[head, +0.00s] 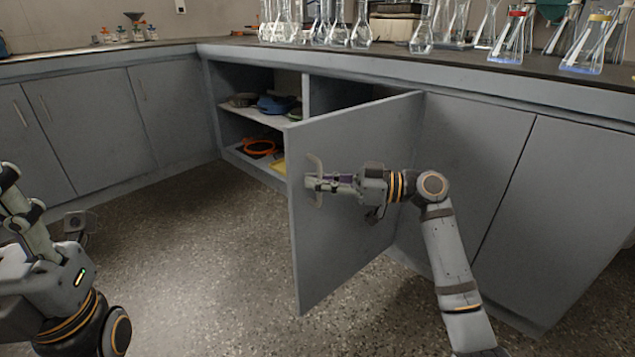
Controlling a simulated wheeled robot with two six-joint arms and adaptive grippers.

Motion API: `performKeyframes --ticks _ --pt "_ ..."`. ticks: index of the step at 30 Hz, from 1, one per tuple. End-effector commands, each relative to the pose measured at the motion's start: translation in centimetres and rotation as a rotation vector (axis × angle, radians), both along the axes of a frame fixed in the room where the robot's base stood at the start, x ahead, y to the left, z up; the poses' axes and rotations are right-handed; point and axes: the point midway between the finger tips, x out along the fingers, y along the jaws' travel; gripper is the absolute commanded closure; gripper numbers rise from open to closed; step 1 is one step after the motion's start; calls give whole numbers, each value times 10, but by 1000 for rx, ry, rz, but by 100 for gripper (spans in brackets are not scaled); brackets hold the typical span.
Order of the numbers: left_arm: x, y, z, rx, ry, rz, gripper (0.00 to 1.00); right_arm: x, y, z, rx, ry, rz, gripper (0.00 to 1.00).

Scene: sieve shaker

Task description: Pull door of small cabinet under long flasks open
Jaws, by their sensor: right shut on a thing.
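The grey cabinet door (340,240) stands swung well out from the cabinet front, hinged on its right side. Its handle (317,163) is a vertical bar near the door's free left edge. My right gripper (314,183) is shut on the handle, with its arm reaching in from the lower right. Long glass flasks (338,34) stand on the counter above the cabinet. My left gripper (18,200) is at the left edge, away from the door and partly cut off; its fingers' opening is unclear.
Open shelves (262,117) behind the door hold a blue pan (276,104) and an orange ring-like item (259,147). Closed cabinets (95,125) line the left wall. More flasks with coloured bands (510,38) stand at the right of the counter. The speckled floor (190,250) left of the door is clear.

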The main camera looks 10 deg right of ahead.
Motion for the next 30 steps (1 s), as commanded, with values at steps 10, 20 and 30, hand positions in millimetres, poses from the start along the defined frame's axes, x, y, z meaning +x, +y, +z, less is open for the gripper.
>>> performKeyframes --ticks 10,20,30 --pt "0 0 0 0 0 0 60 2 -2 1 -1 -2 -10 85" --pt "1 0 0 2 1 0 60 1 -3 0 -1 -1 -5 82" --pt "0 0 0 1 1 0 60 -20 -70 -1 -8 2 -10 82"
